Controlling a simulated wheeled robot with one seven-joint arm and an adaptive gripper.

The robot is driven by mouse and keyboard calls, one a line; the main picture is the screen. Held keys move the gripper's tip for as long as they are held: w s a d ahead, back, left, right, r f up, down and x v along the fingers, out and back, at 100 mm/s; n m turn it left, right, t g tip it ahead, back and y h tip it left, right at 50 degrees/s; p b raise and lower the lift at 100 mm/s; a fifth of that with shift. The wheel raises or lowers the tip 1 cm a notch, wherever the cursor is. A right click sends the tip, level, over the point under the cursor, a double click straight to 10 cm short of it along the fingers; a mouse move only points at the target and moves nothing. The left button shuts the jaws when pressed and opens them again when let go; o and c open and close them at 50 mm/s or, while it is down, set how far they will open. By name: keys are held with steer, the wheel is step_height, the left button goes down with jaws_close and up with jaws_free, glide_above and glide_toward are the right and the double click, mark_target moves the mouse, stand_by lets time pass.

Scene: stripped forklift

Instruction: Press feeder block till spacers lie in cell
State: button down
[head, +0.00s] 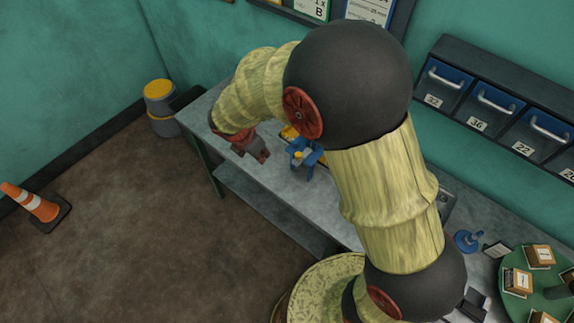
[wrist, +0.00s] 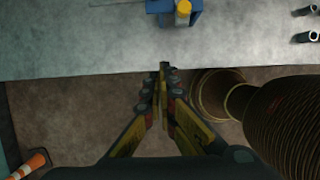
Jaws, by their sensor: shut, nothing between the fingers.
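A blue block-like fixture with a yellow top, which looks like the feeder block (head: 304,153), stands on the grey bench. It also shows at the top edge of the wrist view (wrist: 180,18), partly cut off. My gripper (head: 264,157) is to the left of it in the head view, apart from it. In the wrist view my gripper (wrist: 163,72) has its fingers together and empty, near the bench's front edge and short of the blue fixture. I cannot make out the spacers or the cell with certainty; my arm hides part of the bench.
The bench (head: 207,103) runs along the wall. Dark short tubes (wrist: 309,37) lie at the right in the wrist view. A green round tray (head: 515,307) with small boxes stands at the right. Blue bins (head: 490,105) hang on the wall.

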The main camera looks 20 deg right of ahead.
steer(key=shift+s+d+r+m+g+h, duration=0.2)
steer(key=shift+s+d+r+m, duration=0.15)
steer(key=shift+m, duration=0.2)
steer(key=shift+s+d+r+m+g+h, duration=0.1)
steer(key=shift+s+d+m+g+h, duration=0.1)
steer(key=shift+d+m, duration=0.3)
steer(key=w+d+f, duration=0.3)
steer(key=d+f, duration=0.4)
steer(key=f, duration=0.2)
steer(key=shift+f+p, duration=0.2)
steer(key=shift+p, duration=0.2)
steer(key=shift+d, duration=0.15)
